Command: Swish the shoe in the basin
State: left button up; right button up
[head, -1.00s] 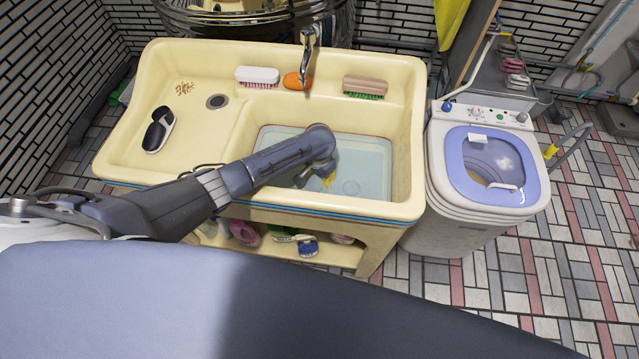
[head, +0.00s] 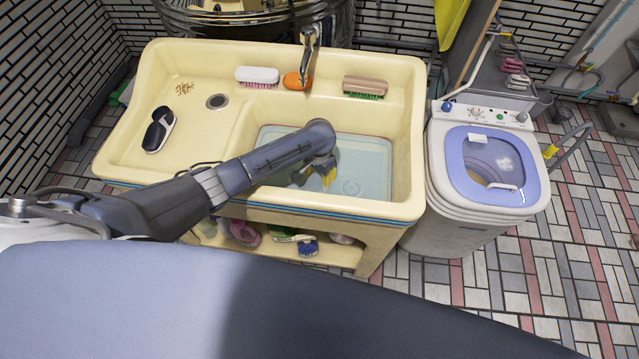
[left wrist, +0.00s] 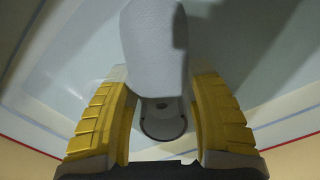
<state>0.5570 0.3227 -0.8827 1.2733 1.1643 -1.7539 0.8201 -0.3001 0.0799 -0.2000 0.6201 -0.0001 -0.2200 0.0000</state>
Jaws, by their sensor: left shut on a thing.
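The deep right compartment of the cream basin (head: 402,160) holds clear, pale blue water. My left arm reaches over its front rim, and my left gripper (head: 327,178), with yellow fingertips, is low in this compartment. In the left wrist view the left gripper (left wrist: 163,118) is shut on a pale grey shoe (left wrist: 153,45), which extends beyond the fingers. In the head view the arm and gripper mostly hide the held shoe. A dark shoe with a white edge (head: 158,130) lies in the shallow left part of the basin. My right gripper is not in view.
A white-backed brush (head: 257,75), an orange soap (head: 293,80) and a brown brush (head: 366,86) lie along the back ledge. A tap (head: 309,50) hangs over the basin. A washing machine (head: 487,170) stands close on the right.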

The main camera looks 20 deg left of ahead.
pick_arm(q)
notch_tip(320, 180, up, 13)
jog(key=shift+r, duration=0.2)
dwell(1.6)
jog(key=shift+r, duration=0.1)
dwell(5.0)
